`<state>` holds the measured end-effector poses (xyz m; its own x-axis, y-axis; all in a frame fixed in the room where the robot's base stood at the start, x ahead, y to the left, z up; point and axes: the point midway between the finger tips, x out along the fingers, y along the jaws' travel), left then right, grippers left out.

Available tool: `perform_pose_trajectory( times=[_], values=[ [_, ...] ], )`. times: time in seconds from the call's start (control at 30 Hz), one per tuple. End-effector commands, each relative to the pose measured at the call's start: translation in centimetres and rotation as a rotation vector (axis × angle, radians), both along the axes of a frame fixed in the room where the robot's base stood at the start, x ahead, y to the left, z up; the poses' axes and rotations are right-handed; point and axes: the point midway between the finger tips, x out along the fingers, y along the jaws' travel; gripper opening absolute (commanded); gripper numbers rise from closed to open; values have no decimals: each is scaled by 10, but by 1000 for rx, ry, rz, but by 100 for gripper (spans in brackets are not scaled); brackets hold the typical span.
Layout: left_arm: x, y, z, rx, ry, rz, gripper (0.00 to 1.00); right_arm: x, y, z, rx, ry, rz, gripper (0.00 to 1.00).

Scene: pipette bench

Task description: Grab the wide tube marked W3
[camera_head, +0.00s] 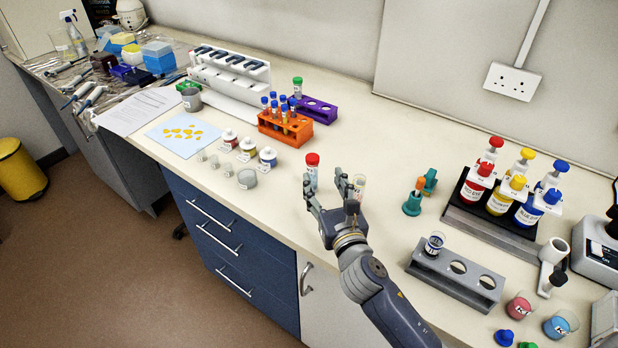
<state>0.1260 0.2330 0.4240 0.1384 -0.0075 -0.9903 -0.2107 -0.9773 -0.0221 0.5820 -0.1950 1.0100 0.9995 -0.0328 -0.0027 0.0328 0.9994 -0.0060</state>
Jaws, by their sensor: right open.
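A tube with a red cap (312,160) stands upright on the bench, just beyond the left finger of my right gripper (326,188). A green-capped tube (297,86) stands at the purple rack (318,107). I cannot read W3 on any tube. My left gripper is not in view.
An orange rack (286,131) holds several blue-capped tubes. A black stand (484,217) with red, yellow and blue bottles is at the right. A green tool (413,203) stands right of the gripper. Small pots (247,178) stand at the left; bare bench lies toward the wall.

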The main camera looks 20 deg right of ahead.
Motion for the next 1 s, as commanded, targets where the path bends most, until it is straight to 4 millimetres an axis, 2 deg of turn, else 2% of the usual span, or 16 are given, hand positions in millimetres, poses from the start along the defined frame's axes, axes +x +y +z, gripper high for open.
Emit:
perform_pose_trajectory(
  times=[0.2,0.33,0.47,0.7,0.83,1.0],
  values=[
    [-46,2,4,5,65,1,49,34,-1,3,3,0,-3,52],
    [-66,4,4,8,95,0,49,45,-2,2,5,0,-1,52],
    [-59,3,6,7,84,0,49,52,-2,2,6,1,-3,52],
    [-22,0,16,0,28,-1,49,81,0,2,8,2,-4,52],
    [-22,0,16,0,29,-1,49,95,0,1,6,2,-3,52],
    [-31,1,16,3,43,-2,49,100,-1,0,6,1,-2,52]
  ],
)
